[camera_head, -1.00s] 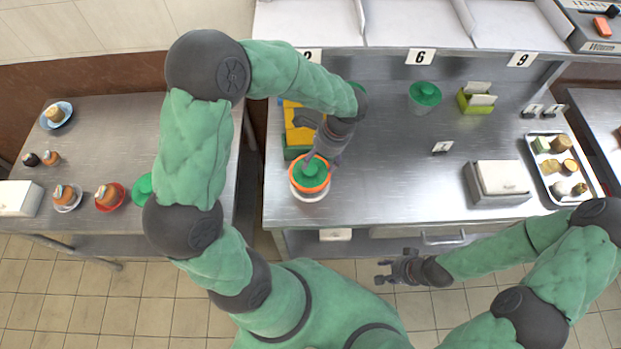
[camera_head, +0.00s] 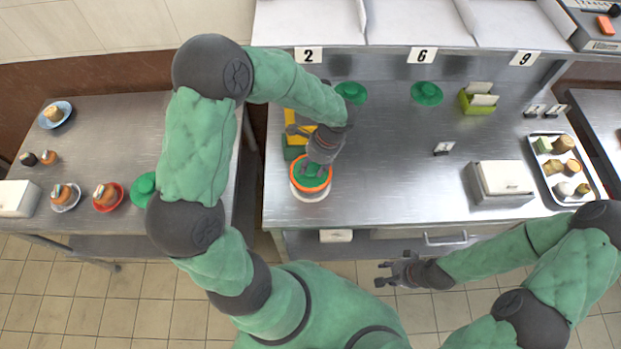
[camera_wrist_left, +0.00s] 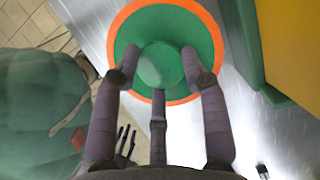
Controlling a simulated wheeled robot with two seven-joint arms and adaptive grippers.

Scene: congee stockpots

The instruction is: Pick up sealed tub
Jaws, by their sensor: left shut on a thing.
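A tub with a green lid and an orange rim (camera_head: 311,188) stands upright on a white round base near the left front of the steel counter. In the left wrist view the lid with its raised green knob (camera_wrist_left: 163,64) fills the upper middle. My left gripper (camera_head: 318,168) is above the tub with its fingers shut around the knob. My right gripper (camera_head: 383,273) is empty, its fingers spread, over the floor in front of the counter. Two more tubs with green lids, one on the left (camera_head: 351,92) and one on the right (camera_head: 427,93), stand further back.
A yellow and green block-like object (camera_head: 296,133) stands close behind the tub. A white-topped box (camera_head: 501,180), a green card holder (camera_head: 478,101) and a tray (camera_head: 592,197) of food pieces are on the right. The counter's middle is mostly clear.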

